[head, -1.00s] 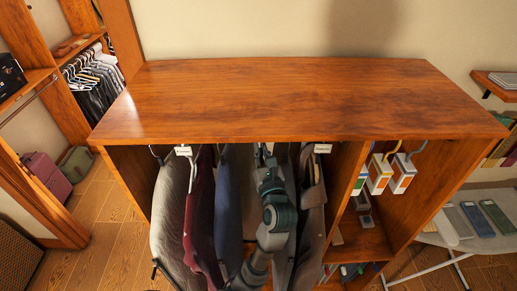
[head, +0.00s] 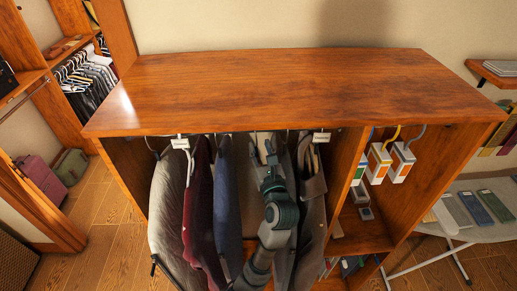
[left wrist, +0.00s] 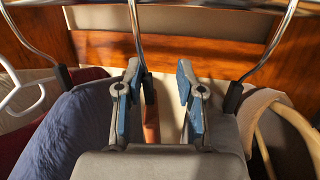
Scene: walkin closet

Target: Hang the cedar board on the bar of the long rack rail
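My left gripper (head: 266,150) reaches up among the hanging clothes under the wooden top. In the left wrist view its two blue-padded fingers (left wrist: 157,92) stand apart. Between them, nearer the left finger, is a metal hook (left wrist: 139,40) with a black sleeve. Below it a narrow reddish-brown wooden strip (left wrist: 151,122) shows, seemingly the cedar board edge-on. The fingers do not visibly close on it. The hook's top runs out of the picture, so I cannot tell whether it sits on the bar. The rack's top hides most of the bar in the head view. My right gripper is not in view.
Grey, maroon (head: 197,205) and blue (head: 224,200) garments hang left of my arm; a dark grey garment (head: 311,190) hangs close on its right. A divider (head: 345,180) separates hanging boxes (head: 379,163). An ironing board (head: 455,224) stands at the right.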

